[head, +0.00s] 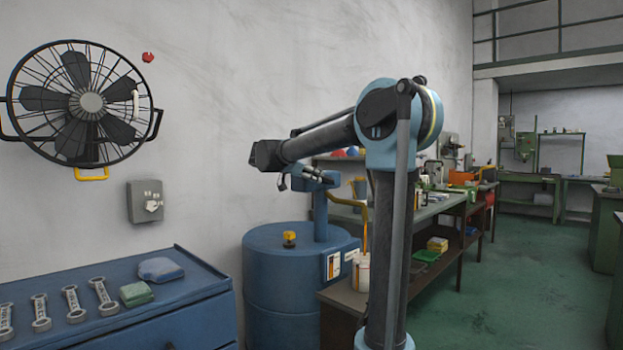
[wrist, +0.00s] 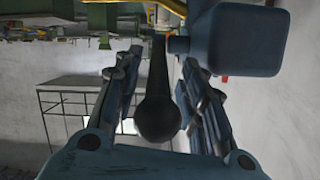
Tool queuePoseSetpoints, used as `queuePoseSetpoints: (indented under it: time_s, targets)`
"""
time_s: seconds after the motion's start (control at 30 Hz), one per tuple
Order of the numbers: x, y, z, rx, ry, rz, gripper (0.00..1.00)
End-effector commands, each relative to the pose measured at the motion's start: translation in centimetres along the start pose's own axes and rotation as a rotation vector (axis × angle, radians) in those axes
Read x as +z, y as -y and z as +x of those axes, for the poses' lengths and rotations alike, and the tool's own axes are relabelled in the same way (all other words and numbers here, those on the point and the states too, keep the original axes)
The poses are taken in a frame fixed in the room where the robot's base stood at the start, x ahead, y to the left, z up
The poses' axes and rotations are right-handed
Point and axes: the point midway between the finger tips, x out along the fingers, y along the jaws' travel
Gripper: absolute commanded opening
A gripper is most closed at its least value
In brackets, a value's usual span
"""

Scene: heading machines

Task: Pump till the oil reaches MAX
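A blue oil drum (head: 285,265) stands by the wall with a blue hand pump (head: 321,205) on top. The pump's body also shows at upper right in the wrist view (wrist: 240,40). A yellow spout pipe (head: 352,206) bends down toward a pale container (head: 361,272) on a low shelf. My gripper (wrist: 161,60) is at the pump's top, its fingers on either side of a dark, ball-ended handle (wrist: 158,115). Gaps show beside the handle, so the fingers look open around it. No oil level or MAX mark is readable.
A workbench (head: 438,211) stands behind my arm. A fan (head: 85,105) hangs on the wall. Green floor (head: 530,260) is clear at right.

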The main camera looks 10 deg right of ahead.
Motion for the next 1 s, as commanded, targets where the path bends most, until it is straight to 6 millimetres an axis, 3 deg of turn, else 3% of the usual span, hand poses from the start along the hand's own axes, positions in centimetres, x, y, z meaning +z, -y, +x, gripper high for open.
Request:
queuePoseSetpoints:
  time_s: [0.23, 0.7, 1.0]
  targets:
    - [0.0, 0.0, -1.3, -0.002, 0.0, -0.001, 0.38]
    - [0.1, 0.1, -9.3, -0.002, 0.001, -0.001, 0.38]
    - [0.1, 0.1, -11.7, -0.001, 0.001, -0.001, 0.38]
